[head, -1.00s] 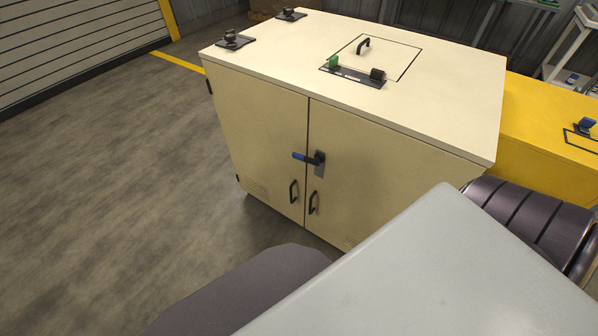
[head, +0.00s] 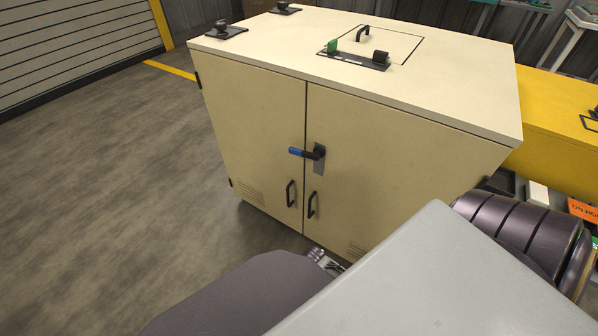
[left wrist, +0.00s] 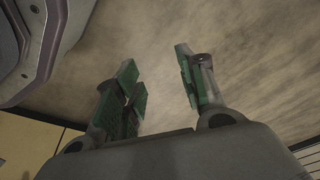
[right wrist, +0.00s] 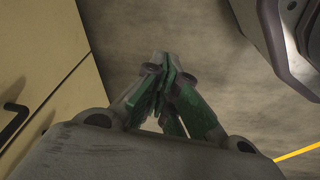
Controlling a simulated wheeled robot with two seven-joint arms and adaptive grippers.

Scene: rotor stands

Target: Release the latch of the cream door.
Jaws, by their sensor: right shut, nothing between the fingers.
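The cream cabinet has two front doors, a left door (head: 250,130) and a right door (head: 400,165), both shut. The latch (head: 318,155) is a dark pivot on a grey plate on the right door, by the seam. Its blue-tipped lever (head: 299,152) points left across the seam, roughly level. My left gripper (left wrist: 155,60) is open and empty over bare floor. My right gripper (right wrist: 168,58) is shut and empty, with a cream door and a black handle (right wrist: 14,120) at the left of its view. Neither gripper touches the latch.
Two black pull handles (head: 290,193) (head: 311,204) sit below the latch. The cabinet top (head: 450,85) carries a hatch and a green-and-black fitting (head: 352,60). A yellow cabinet (head: 555,130) stands at the right. Open floor (head: 120,200) lies to the left.

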